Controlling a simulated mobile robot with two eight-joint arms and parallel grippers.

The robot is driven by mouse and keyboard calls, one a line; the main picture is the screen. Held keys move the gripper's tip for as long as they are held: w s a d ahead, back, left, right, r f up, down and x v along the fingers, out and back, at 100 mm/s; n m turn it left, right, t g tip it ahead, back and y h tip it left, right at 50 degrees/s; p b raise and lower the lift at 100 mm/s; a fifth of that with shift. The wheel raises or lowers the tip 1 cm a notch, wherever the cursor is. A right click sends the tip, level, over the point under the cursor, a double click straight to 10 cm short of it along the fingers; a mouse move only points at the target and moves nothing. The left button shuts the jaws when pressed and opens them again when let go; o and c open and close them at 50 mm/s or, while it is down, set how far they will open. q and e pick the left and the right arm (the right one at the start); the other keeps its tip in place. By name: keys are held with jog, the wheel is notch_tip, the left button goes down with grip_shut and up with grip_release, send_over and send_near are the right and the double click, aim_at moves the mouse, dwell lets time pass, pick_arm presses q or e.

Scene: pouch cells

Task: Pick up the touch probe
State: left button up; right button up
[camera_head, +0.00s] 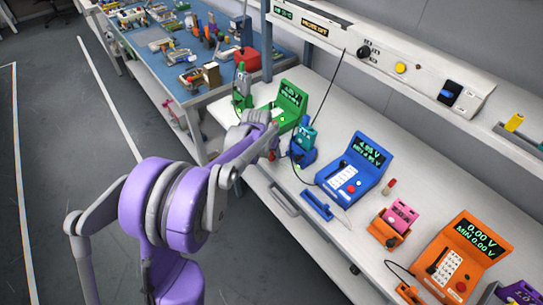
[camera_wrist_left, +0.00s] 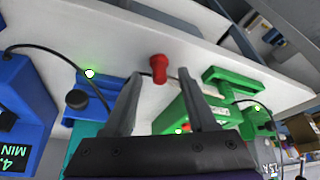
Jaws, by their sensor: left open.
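A red-capped probe (camera_wrist_left: 158,66) shows in the left wrist view on the white bench, a little beyond and between my fingertips. I take it to be the touch probe; its lower part is hard to make out. My left gripper (camera_wrist_left: 160,84) is open, with one grey finger on each side of the line to the probe, and nothing is held. In the head view my left gripper (camera_head: 270,138) is over the bench's front edge, between the green meter (camera_head: 289,103) and the blue holder (camera_head: 303,150). My right gripper is not in view.
A blue meter (camera_head: 354,168), an orange meter (camera_head: 461,259) and a pink cell in an orange holder (camera_head: 398,219) stand along the bench. Another red probe (camera_head: 389,186) stands between them. Black cables run over the bench. A blue-topped table (camera_head: 150,75) with tools is behind.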

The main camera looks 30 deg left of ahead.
pick_arm(q)
grip_shut()
dwell(0.4)
notch_tip(320, 180, up, 10)
notch_tip(320, 180, up, 12)
jog(key=p, duration=0.7)
send_over(271, 154)
jog(key=shift+w+a, duration=0.1)
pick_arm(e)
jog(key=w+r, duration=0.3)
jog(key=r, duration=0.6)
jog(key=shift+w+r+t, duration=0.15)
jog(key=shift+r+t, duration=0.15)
